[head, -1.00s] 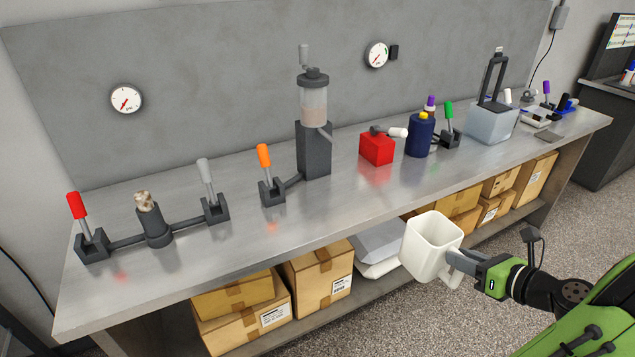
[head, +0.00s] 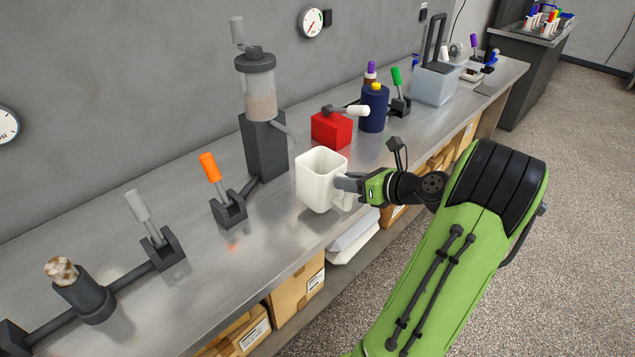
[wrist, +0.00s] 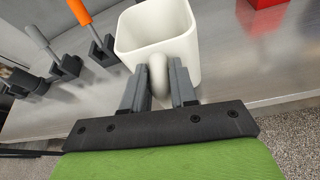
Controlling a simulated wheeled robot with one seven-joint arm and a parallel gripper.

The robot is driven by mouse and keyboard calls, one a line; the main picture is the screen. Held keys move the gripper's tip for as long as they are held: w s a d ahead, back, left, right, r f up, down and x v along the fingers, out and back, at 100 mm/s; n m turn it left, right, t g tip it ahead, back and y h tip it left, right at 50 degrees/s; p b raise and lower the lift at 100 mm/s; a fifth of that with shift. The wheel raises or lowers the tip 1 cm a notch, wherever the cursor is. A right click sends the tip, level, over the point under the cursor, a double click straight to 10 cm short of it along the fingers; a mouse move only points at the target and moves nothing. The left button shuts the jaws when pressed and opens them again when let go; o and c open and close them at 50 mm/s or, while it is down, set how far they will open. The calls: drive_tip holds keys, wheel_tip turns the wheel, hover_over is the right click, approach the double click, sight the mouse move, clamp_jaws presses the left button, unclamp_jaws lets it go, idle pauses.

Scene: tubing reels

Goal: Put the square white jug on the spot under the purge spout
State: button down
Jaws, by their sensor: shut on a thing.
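The square white jug (head: 320,184) is upright and open at the top, over the front part of the bench; whether it touches the bench I cannot tell. My gripper (head: 346,185) is shut on its handle from the right. In the wrist view the jug (wrist: 158,36) fills the top middle, and my gripper (wrist: 160,88) has a finger on each side of the handle. The purge spout (head: 286,132) slants out to the right from the dark grey dispenser column (head: 266,148), behind and left of the jug. No marked spot shows beneath it.
A red block valve (head: 331,129) with a white handle stands behind the jug. A dark blue bottle (head: 374,108) stands further right. An orange-handled lever (head: 211,170) stands to the left. The bench (head: 262,240) is bare in front of the dispenser.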

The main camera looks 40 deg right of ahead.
drive_tip(key=w, duration=0.5)
drive_tip(key=w+a+b, duration=0.1)
drive_tip(key=w, duration=0.1)
drive_tip(key=shift+w+f, duration=0.1)
drive_tip(key=shift+w, duration=0.3)
wheel_tip(320, 180, down, 4)
drive_tip(key=shift+r+b, duration=0.2)
drive_tip(key=shift+b, duration=0.75)
drive_tip(key=shift+d+r, duration=0.1)
drive_tip(key=shift+r, duration=0.05)
drive_tip(key=c, duration=0.9)
unclamp_jaws()
